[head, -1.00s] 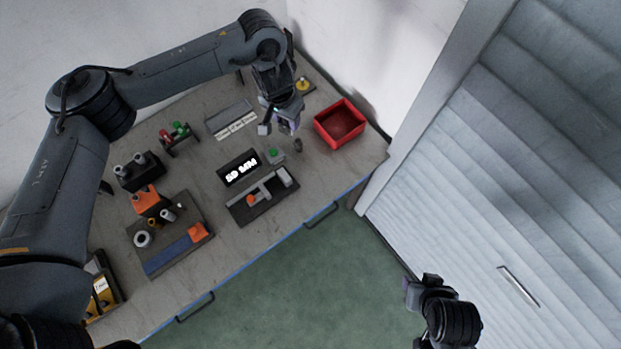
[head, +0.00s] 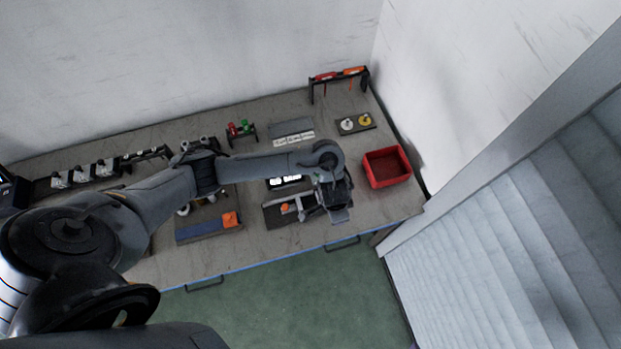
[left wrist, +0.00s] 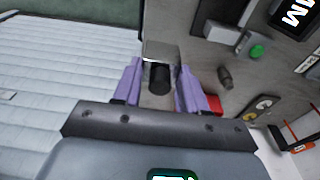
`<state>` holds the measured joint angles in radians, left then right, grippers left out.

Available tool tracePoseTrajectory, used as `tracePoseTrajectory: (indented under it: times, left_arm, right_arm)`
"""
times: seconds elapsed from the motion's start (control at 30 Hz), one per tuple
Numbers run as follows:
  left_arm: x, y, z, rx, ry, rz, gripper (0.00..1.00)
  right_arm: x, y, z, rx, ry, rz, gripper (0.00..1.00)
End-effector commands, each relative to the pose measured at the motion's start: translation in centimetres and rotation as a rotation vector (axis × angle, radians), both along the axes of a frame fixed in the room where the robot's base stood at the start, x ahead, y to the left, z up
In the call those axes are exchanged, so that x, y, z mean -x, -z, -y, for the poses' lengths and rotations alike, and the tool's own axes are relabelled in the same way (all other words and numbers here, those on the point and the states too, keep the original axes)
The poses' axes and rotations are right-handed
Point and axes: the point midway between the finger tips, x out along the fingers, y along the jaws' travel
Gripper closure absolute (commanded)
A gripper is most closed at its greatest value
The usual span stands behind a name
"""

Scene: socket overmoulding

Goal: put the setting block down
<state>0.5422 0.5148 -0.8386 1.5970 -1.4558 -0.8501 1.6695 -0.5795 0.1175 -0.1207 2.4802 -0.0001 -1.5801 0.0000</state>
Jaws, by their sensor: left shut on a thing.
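In the left wrist view, my left gripper (left wrist: 160,76) has its purple fingers shut on a pale metallic block with a dark round part, which I take to be the setting block (left wrist: 161,50). In the head view, my left gripper (head: 338,206) is low over the bench's front right, beside the right end of the dark measuring fixture (head: 275,215). The block cannot be made out there, and I cannot tell whether it touches the bench. My right gripper is out of view.
A lit display (head: 285,181) stands behind the fixture. A red bin (head: 386,166) is to the right. The wrist view shows a green button (left wrist: 257,51) and a small dark piece (left wrist: 225,77) on the bench (left wrist: 192,82).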

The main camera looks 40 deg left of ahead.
Motion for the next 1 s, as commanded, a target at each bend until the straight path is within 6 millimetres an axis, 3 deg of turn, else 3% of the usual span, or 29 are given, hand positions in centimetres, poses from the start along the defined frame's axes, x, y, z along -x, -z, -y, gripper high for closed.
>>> tracePoseTrajectory:
  times: [0.27, 0.7, 1.0]
  left_arm:
    - [1.3, 1.4, -1.5, -0.014, -0.02, 0.0, 1.0]
    - [-0.7, 6.2, -9.4, -0.016, -0.023, 0.0, 1.0]
    - [-1.5, 7.6, -11.8, -0.014, -0.019, 0.002, 1.0]
  right_arm:
    - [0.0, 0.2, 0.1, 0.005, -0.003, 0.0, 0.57]
    - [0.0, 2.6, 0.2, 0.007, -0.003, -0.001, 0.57]
    - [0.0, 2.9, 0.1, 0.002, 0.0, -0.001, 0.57]
